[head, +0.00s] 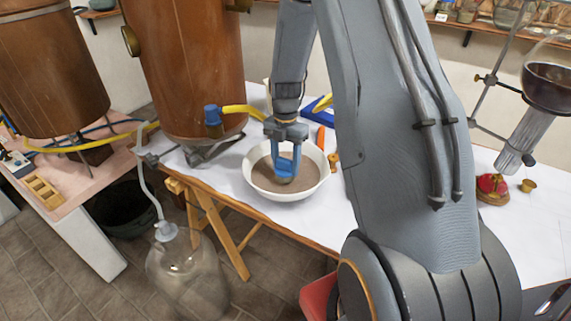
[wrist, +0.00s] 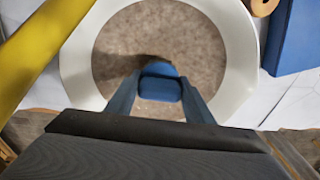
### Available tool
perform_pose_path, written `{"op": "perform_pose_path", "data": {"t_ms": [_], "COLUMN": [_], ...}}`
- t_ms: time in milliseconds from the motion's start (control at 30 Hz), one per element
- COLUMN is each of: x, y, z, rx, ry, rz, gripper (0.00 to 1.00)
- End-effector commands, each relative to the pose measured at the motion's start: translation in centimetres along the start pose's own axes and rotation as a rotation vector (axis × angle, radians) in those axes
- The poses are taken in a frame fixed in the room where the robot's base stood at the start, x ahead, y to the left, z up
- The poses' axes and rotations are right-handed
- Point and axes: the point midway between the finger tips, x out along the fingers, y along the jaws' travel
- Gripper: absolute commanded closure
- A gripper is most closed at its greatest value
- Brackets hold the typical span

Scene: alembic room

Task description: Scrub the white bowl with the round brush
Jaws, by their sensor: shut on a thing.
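The white bowl (head: 287,195) stands upright on the white-covered table, with a grainy brown layer over its inside bottom. In the wrist view its white rim (wrist: 240,60) surrounds the brown area. My gripper (head: 285,168) points down into the bowl, with its blue fingers inside the rim. In the wrist view the fingers are closed on a small rounded blue piece (wrist: 160,88), which looks like the top of the round brush. Its bristles are hidden from view, and I cannot tell whether they touch the bowl's bottom.
A copper vessel (head: 185,65) with a yellow hose (head: 243,110) stands close left of the bowl. A blue object (wrist: 290,38) lies right of the bowl. A glass jug (head: 187,265) stands on the floor.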

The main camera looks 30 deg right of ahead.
Motion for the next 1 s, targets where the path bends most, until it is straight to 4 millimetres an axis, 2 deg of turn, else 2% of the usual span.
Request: {"op": "perform_pose_path", "data": {"t_ms": [1000], "x": [1.3], "y": [0.1], "z": [0.1], "rx": [0.000], "ry": [0.000], "rz": [0.000], "gripper": [0.78]}}
